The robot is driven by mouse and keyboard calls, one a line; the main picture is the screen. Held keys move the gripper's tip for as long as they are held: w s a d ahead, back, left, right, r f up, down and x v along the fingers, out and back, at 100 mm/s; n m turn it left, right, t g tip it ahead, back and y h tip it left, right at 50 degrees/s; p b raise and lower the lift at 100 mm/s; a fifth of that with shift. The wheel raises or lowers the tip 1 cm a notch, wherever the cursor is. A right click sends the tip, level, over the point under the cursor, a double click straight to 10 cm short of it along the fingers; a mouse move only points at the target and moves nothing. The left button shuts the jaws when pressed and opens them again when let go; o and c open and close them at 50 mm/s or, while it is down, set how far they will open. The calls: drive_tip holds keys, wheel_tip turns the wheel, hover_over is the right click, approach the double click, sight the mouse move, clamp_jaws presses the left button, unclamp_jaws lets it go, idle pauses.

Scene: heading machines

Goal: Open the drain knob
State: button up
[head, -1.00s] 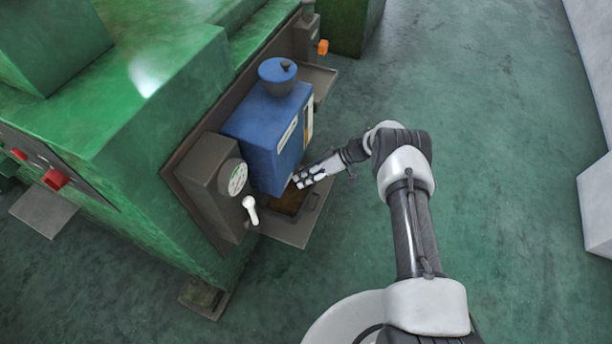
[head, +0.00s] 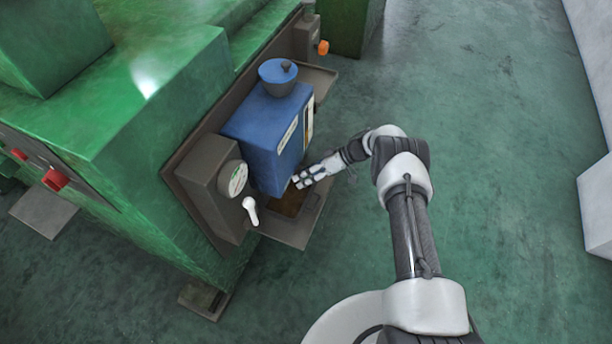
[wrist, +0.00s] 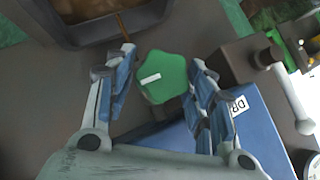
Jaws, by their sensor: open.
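The drain knob (wrist: 170,72) is a green, lobed knob with a short white mark, in the upper middle of the wrist view. My gripper (wrist: 158,82) is open, with one finger on each side of the knob. Small gaps show between the fingers and the knob, and I cannot tell how deep between them it sits. In the head view my gripper (head: 300,182) is at the lower front of the blue tank (head: 262,140); the knob is hidden there. The tank, with a label starting "DR", also shows in the wrist view (wrist: 262,140).
A grey drip tray (head: 290,234) juts out below the tank. A gauge box (head: 207,180) with a white lever (head: 250,209) stands left of the tank. The green machine (head: 130,110) fills the left side. The floor at right is open.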

drive_tip(key=shift+d, duration=0.1)
drive_tip(key=v, duration=1.2)
drive_tip(key=shift+w, duration=0.1)
